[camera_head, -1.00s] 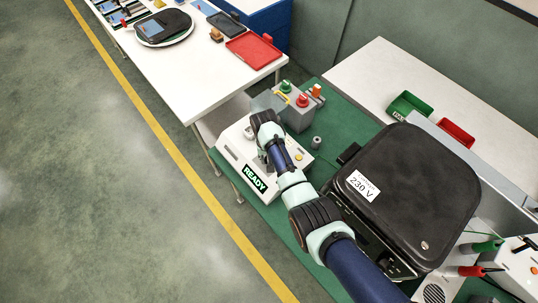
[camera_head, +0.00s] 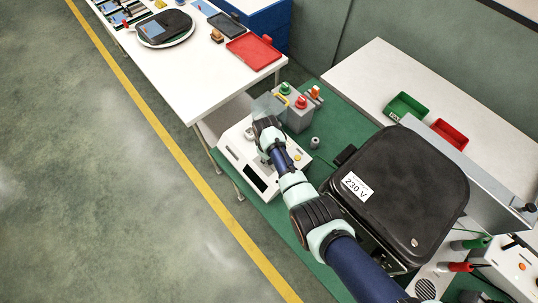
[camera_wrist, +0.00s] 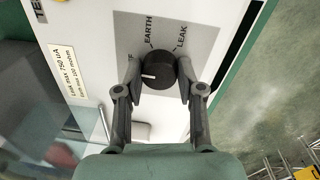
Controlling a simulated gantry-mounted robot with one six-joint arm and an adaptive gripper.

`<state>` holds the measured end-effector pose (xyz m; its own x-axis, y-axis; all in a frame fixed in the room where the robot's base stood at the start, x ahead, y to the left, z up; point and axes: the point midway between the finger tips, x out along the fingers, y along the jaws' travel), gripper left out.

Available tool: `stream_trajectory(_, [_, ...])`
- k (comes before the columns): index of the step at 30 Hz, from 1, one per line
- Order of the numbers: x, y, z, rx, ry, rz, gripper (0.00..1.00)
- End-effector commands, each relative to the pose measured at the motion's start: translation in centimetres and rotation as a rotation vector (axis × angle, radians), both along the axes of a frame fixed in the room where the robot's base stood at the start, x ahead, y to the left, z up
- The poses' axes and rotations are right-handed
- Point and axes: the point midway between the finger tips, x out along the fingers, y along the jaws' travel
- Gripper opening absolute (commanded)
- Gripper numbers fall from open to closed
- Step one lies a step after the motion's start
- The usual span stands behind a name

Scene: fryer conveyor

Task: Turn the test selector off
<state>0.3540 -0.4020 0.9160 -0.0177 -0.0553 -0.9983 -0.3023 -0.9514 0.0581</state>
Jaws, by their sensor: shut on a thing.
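The test selector is a round black knob (camera_wrist: 158,73) with a white pointer mark, on the grey plate of a white tester (camera_head: 233,150). In the wrist view the mark points left, towards a label of which only a final "F" shows beside the finger. The labels "EARTH" and "LEAK" stand beyond the knob. My gripper (camera_wrist: 160,70) is shut on the knob, one finger on each side. In the head view my arm hides the knob. The tester's display (camera_head: 255,178) is dark.
A grey box (camera_head: 297,108) with green and red buttons stands beyond the tester. A black appliance (camera_head: 410,190) marked "230 V" is close to my arm's right. Green (camera_head: 408,105) and red (camera_head: 450,134) trays stand on the white bench. Clear floor lies left.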

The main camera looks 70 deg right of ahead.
Motion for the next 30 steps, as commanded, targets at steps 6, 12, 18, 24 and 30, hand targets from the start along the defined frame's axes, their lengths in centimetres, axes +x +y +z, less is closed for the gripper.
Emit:
stream_trajectory(6, [0.01, 0.02, 0.02, 0.001, 0.000, 0.034, 0.03])
stream_trajectory(12, [0.02, 0.02, 0.00, 0.000, 0.000, 0.039, 0.03])
stream_trajectory(18, [0.02, 0.02, 0.00, 0.000, 0.000, 0.038, 0.40])
stream_trajectory(24, [0.00, 0.01, 0.00, 0.000, 0.000, 0.038, 0.63])
stream_trajectory(30, [0.00, 0.00, 0.01, 0.000, 0.000, 0.037, 0.63])
